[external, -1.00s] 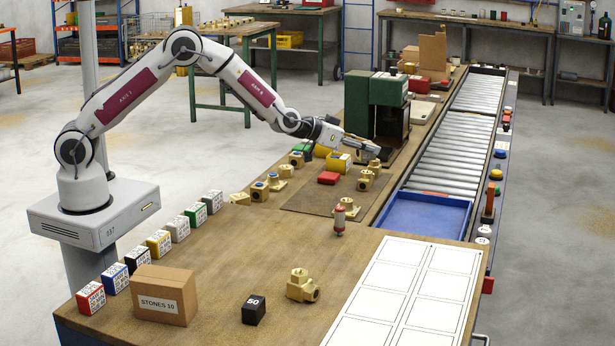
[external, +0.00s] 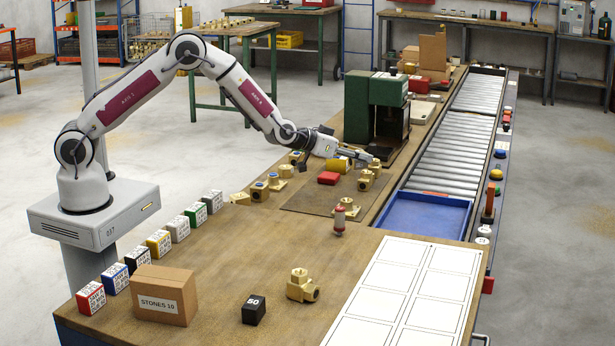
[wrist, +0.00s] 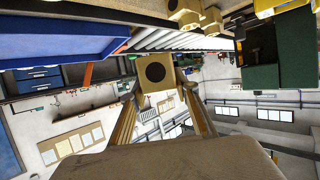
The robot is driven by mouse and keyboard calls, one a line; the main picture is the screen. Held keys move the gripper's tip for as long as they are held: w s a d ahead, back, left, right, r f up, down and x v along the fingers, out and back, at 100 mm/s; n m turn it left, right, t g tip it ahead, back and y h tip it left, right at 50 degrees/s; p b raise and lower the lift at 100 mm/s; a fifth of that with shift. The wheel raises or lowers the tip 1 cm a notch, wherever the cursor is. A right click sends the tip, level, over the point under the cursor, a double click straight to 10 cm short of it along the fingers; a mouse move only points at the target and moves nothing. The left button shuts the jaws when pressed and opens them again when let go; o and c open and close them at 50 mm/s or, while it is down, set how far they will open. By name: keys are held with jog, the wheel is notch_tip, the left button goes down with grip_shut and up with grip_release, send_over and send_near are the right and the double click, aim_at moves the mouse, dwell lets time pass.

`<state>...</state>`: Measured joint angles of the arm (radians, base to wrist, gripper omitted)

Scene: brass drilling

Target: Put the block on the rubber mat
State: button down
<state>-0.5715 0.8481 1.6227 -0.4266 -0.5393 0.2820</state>
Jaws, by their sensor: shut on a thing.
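My gripper (external: 367,157) is over the far right part of the work table, beside the green drill machine. It is shut on a brass block (wrist: 156,76) with a round dark hole, which shows between the two fingers in the wrist view. In the external view the block (external: 375,163) is small and partly hidden by the fingers. The flat brown mat (external: 312,207) lies on the table, nearer the camera and to the left of the gripper. I cannot tell whether the held block touches anything below.
The green drill machine (external: 378,105) is close behind. A blue tray (external: 425,214) lies right.

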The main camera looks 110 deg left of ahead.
jog(key=shift+r, duration=0.1)
jog(key=shift+w+f, duration=0.1)
jog(key=shift+f, duration=3)
jog(key=shift+f, duration=1.85)
jog(key=shift+f, duration=0.15)
jog(key=c, duration=1.5)
grip_release()
jog(key=shift+f, duration=0.1)
